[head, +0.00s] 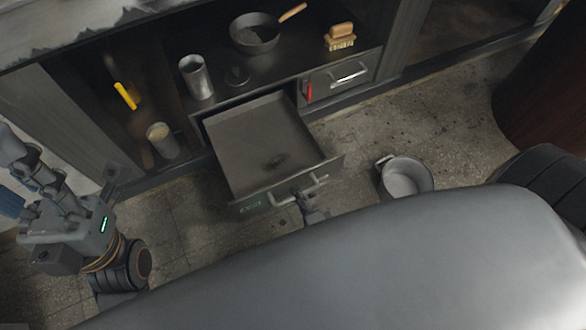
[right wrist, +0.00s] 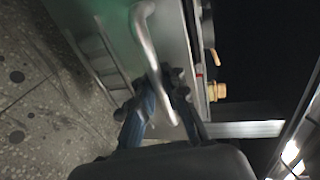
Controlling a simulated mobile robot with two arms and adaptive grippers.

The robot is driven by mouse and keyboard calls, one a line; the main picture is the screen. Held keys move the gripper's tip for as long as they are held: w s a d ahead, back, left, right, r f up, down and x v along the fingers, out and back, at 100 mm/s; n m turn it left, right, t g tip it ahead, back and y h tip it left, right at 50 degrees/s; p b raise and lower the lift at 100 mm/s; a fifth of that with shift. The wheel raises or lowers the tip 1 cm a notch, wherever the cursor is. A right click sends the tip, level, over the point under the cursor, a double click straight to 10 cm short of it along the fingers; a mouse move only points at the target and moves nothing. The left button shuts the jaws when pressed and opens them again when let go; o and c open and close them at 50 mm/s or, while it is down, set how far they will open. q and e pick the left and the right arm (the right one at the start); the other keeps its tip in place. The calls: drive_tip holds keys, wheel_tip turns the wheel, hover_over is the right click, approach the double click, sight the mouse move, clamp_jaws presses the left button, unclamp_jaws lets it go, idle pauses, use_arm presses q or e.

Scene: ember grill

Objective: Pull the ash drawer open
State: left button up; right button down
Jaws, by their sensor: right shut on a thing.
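The ash drawer (head: 262,128) stands pulled out of the dark cabinet in the head view. It is a wide, shallow grey tray with a dark smudge on its floor. Its silver bar handle (head: 284,197) is on the front panel and also shows in the right wrist view (right wrist: 148,48). My right gripper (head: 308,194) is shut on the handle near its right end; its fingers (right wrist: 163,88) close around the bar in the right wrist view. My left arm is at the left edge, away from the drawer, and its gripper's jaw state is unclear.
A metal pot (head: 406,178) stands on the floor right of the drawer. A smaller closed drawer (head: 342,76) is up and right. Floor shows between drawer and pot.

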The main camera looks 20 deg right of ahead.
drive_tip(key=shift+r, duration=0.1)
drive_tip(key=c, duration=1.4)
unclamp_jaws()
drive_tip(key=shift+s, duration=0.1)
drive_tip(key=shift+s, duration=0.1)
drive_tip(key=v, duration=1.1)
drive_tip(key=shift+s, duration=0.35)
